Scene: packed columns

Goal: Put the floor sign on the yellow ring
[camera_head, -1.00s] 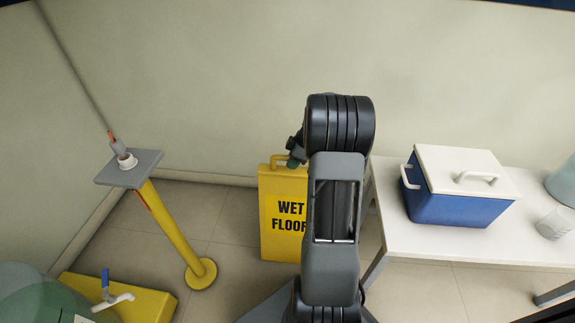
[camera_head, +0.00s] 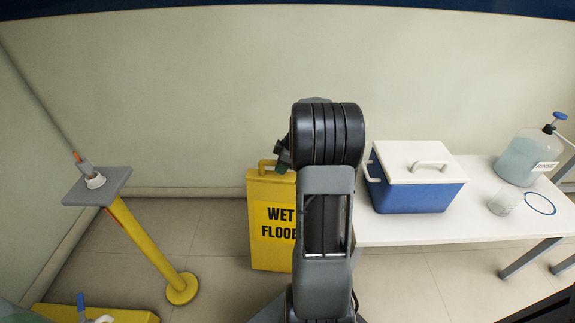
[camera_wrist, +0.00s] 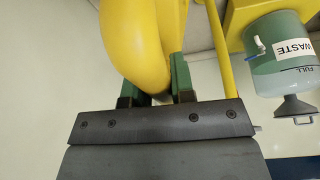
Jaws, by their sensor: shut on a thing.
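The yellow floor sign (camera_head: 270,237), marked WET FLOOR, hangs upright from my gripper beside my arm in the head view. My arm hides its right part, and I cannot tell whether its bottom touches the floor. My gripper (camera_head: 283,156) is at the handle on top of the sign, partly hidden by my arm. In the wrist view, the green fingers of my gripper (camera_wrist: 154,84) are shut on the thick yellow handle (camera_wrist: 140,45). No yellow ring shows in any view; a blue ring (camera_head: 540,203) lies on the table at the right.
A white table (camera_head: 400,233) bears a blue cooler (camera_head: 415,197), a clear beaker (camera_head: 502,203) and a pump jug (camera_head: 522,158). A yellow post (camera_head: 150,245) with a grey top plate stands at the left. A waste container (camera_wrist: 280,45) shows in the wrist view.

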